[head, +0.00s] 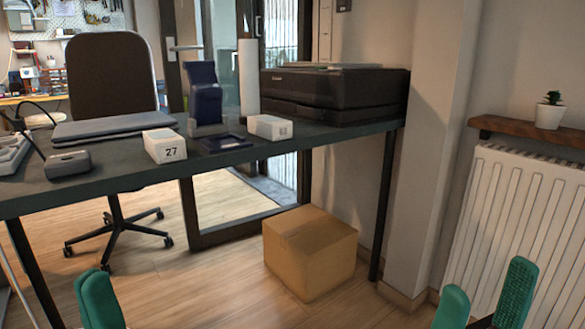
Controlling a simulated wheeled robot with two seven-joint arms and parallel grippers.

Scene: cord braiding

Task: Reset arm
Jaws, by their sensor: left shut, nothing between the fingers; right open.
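My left gripper (97,292) shows at the bottom left edge, its teal fingers together and nothing visible between them. My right gripper (484,298) shows at the bottom right edge, its teal fingers spread apart and empty. Both are low in the picture, in front of the desk (110,172) and apart from it. The arms behind the grippers are out of view.
The desk holds a white block marked 27 (165,146), another white block (269,127), a dark blue stand (205,95), a closed laptop (112,128) and a black printer (335,90). A cardboard box (309,252) stands on the floor. A radiator (515,215) is at right.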

